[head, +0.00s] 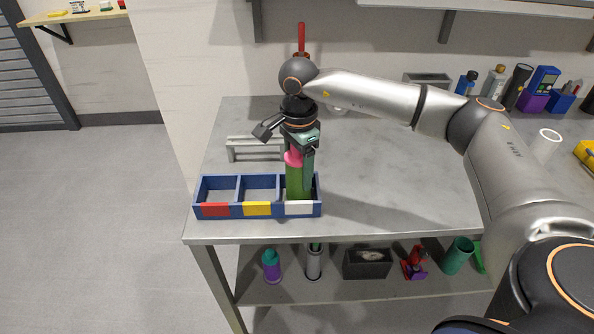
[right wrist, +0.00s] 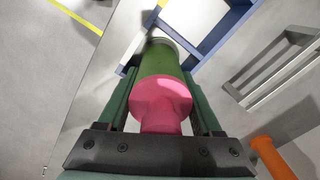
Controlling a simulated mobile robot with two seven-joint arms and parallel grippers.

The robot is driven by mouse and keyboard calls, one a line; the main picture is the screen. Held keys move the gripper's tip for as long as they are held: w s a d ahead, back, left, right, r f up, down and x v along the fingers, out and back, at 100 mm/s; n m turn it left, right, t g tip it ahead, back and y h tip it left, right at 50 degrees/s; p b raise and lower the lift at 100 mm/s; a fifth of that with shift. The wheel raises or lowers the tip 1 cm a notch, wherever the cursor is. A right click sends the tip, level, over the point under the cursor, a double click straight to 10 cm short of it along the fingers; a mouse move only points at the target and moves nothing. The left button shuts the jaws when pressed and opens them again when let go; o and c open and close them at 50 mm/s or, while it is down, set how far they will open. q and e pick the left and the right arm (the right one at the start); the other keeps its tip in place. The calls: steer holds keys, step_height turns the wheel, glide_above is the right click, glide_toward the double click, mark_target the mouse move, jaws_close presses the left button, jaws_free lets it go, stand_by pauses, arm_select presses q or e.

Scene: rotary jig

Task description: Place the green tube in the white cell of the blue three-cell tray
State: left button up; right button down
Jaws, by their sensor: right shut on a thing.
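The blue three-cell tray (head: 225,212) stands near the front left of the bench, with red, yellow and white (head: 299,208) cell labels on its front. The green tube (head: 293,186), with a pink top (head: 293,158), is upright at the white cell, the right one. My right gripper (head: 302,178) points down and is shut on the tube. The tube's lower end is hidden behind the front wall, so I cannot tell whether it touches the cell floor. In the right wrist view the tube (right wrist: 160,62) lies between the fingers, over the tray (right wrist: 215,35). My left gripper is not in view.
A grey slotted rack (head: 255,148) stands behind the tray; it also shows in the right wrist view (right wrist: 275,68). Several bottles and tools stand at the back right. A lower shelf (head: 340,290) holds several objects. The bench middle (head: 400,190) is clear.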

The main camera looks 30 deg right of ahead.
steer(key=shift+a+f, duration=0.1)
steer(key=shift+f, duration=0.1)
steer(key=shift+c, duration=0.3)
jaws_free()
steer(key=shift+r, duration=0.1)
steer(key=shift+r, duration=0.6)
step_height(320, 180, up, 11)
steer(key=shift+r, duration=0.15)
steer(key=shift+s, duration=0.1)
